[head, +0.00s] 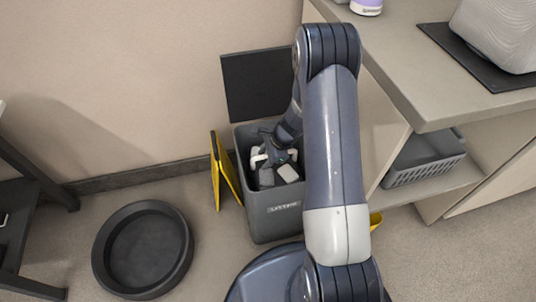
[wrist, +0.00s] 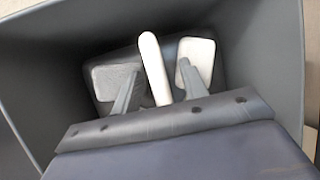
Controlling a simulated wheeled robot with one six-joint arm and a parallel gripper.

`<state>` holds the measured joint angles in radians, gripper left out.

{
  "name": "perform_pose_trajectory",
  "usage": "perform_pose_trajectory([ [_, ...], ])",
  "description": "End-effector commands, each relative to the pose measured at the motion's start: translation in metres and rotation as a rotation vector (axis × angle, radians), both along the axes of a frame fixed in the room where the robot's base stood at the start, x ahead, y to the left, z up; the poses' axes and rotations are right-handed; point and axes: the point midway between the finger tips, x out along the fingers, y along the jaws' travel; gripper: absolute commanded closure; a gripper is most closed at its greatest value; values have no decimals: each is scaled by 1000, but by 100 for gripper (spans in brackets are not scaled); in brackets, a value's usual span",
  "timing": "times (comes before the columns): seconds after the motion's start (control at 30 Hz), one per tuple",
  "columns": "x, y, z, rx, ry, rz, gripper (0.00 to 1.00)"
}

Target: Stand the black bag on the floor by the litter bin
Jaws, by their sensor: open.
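The litter bin (head: 272,222) is a grey open box with a label on its front and its dark lid raised at the back. My gripper (head: 277,174) reaches down inside it. In the wrist view my gripper (wrist: 157,72) is open, with a pale pad on each side. A white upright bar, seemingly a handle (wrist: 152,62), stands between the pads; I cannot tell whether they touch it. A dark shape, possibly the black bag (wrist: 132,52), lies behind and below the fingers, mostly hidden. No black bag shows on the floor in the head view.
A yellow folded sign (head: 215,172) stands left of the bin. A round dark tub (head: 143,250) lies on the floor at the left, with bare floor between it and the bin. A counter (head: 415,60) and a shelf with a grey basket (head: 425,160) stand at the right.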

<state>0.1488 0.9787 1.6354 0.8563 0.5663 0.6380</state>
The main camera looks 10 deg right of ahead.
Motion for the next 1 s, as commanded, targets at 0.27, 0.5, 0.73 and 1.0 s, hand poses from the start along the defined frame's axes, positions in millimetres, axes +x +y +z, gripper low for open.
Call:
perform_pose_trajectory([
  [0.27, 0, 0, 0, 0, 0, 0, 63],
  [0.5, 0, 0, 0, 0, 0, 0, 83],
  [0.73, 0, 0, 0, 0, 0, 0, 100],
  [1.0, 0, 0, 0, 0, 0, 0, 100],
])
